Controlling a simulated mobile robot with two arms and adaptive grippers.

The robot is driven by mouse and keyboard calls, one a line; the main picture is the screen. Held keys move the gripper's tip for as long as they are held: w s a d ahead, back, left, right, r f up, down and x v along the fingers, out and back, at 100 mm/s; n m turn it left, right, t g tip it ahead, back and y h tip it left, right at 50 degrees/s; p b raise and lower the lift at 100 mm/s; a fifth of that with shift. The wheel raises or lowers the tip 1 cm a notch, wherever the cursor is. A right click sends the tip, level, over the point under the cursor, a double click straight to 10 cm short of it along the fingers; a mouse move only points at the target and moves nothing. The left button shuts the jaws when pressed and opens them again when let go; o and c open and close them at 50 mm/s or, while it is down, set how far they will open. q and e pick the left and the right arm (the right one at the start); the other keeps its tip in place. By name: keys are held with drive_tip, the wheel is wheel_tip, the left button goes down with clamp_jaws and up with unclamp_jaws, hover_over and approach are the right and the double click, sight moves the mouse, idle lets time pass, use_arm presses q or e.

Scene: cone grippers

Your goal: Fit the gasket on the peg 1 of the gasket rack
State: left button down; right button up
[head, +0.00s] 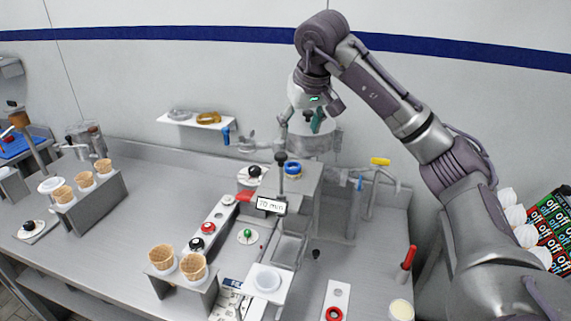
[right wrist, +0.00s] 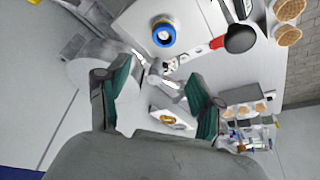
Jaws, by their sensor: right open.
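My right gripper (head: 315,121) is high above the back of the counter, near the wall. In the right wrist view its two green-padded fingers (right wrist: 160,88) are spread apart with nothing between them. Several rings could be the gasket; I cannot tell which. A blue ring (head: 293,169) sits on top of a grey machine, and it also shows in the right wrist view (right wrist: 163,34). A red ring (head: 334,314) lies on a white plate (head: 341,291) at the front. A golden ring (head: 208,118) rests on a white wall shelf (head: 189,123). No numbered pegs can be made out. My left gripper is not in view.
The grey machine (head: 303,186) bears a "10 min" sign (head: 270,205) and a black-knobbed lever. Cone holders (head: 193,289) stand at the front and left. A red-handled tool (head: 408,258) is at the right. The counter's left middle is bare.

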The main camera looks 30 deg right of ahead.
sight(293, 168)
drive_tip(key=x, duration=0.2)
drive_tip(key=s+p+x, duration=0.1)
drive_tip(key=x, duration=0.2)
drive_tip(key=shift+d+f, duration=0.1)
drive_tip(key=shift+f, duration=0.25)
drive_tip(key=f+p, duration=0.2)
drive_tip(key=shift+w+a+f, duration=0.2)
drive_tip(key=shift+a+f, duration=0.05)
drive_tip(key=shift+f, duration=0.05)
drive_tip(key=shift+p+x, duration=0.3)
drive_tip(key=shift+x, duration=0.7)
drive_tip(key=shift+w+f, duration=0.15)
drive_tip(key=shift+f, duration=0.1)
drive_tip(key=c, duration=0.5)
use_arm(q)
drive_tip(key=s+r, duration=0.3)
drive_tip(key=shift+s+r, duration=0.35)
use_arm(e)
drive_tip(key=c, duration=0.4)
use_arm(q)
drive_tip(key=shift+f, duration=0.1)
use_arm(e)
drive_tip(key=shift+r, duration=0.1)
